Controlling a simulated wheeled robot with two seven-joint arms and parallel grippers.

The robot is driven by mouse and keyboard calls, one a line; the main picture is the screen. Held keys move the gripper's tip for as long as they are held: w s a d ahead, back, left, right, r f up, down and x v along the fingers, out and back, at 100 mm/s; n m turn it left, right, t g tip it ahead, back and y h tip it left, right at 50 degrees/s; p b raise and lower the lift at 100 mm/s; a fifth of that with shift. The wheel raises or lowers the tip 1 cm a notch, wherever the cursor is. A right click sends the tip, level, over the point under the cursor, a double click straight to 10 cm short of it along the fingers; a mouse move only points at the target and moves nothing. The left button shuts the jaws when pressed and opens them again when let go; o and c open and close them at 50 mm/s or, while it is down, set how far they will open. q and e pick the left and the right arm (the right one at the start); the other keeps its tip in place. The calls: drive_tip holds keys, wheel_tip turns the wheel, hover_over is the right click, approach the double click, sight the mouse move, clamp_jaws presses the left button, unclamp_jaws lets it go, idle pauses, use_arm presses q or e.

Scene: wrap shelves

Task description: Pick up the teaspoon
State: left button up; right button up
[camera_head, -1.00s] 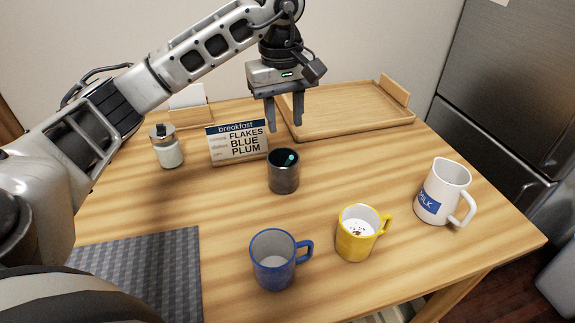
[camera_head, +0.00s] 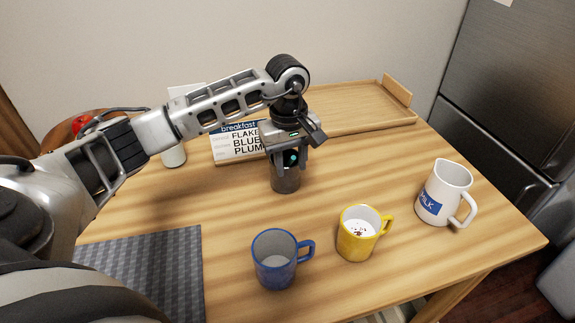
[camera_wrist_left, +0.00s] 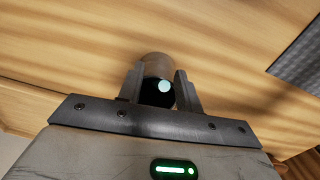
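The teaspoon (camera_head: 292,157) stands in a dark metal cup (camera_head: 285,184); only its teal handle end shows, and the rest is hidden inside. My left gripper (camera_head: 289,170) is straight over the cup, pointing down, with its fingers apart at the rim. In the left wrist view the teal end of the teaspoon (camera_wrist_left: 165,86) lies between the two open fingers (camera_wrist_left: 158,82), closer to the right finger. I cannot tell whether it touches a finger. My right gripper is not in view.
A blue mug (camera_head: 273,262), a yellow mug (camera_head: 355,241) and a milk jug (camera_head: 437,193) stand in front and to the right. A grey mat (camera_head: 160,262) lies front left.

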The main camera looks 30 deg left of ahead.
use_arm(q)
clamp_jaws()
drive_tip(key=shift+r, duration=0.15)
